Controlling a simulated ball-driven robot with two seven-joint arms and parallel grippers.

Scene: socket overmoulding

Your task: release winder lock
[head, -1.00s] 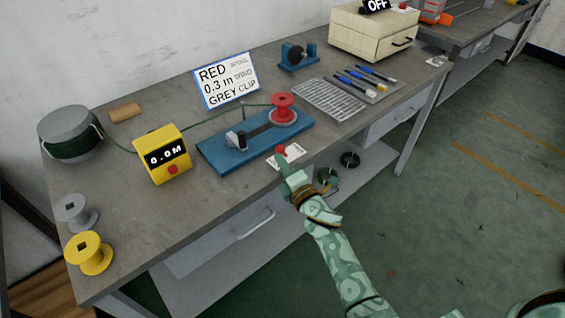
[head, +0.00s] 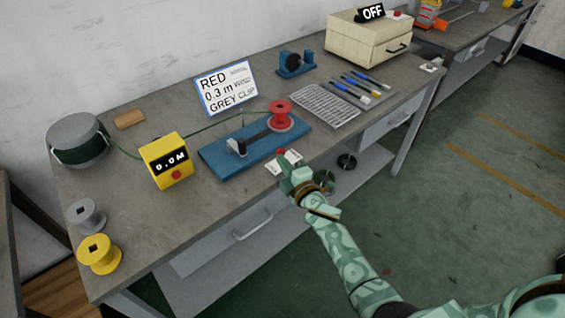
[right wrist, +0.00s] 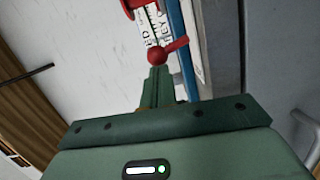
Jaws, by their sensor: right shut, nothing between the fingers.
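The winder is a blue base (head: 232,157) on the bench, with a red spool (head: 281,117) at its far right end and a dark arm lying along it. A small red knob (head: 281,152) shows at the winder's front edge. In the right wrist view it is a red ball with a short red lever (right wrist: 166,52), just beyond my fingertips. My right gripper (head: 286,167) is shut and empty at the bench's front edge, close to the knob; its closed fingers also show in the right wrist view (right wrist: 158,80). Contact with the knob cannot be told. My left gripper is out of view.
A yellow counter (head: 167,162) reading 0.0M stands left of the winder, with a green cable drum (head: 77,140) behind. An order sign (head: 226,88), a grey rack (head: 325,104) and loose grey (head: 87,216) and yellow (head: 99,254) spools also stand on the bench.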

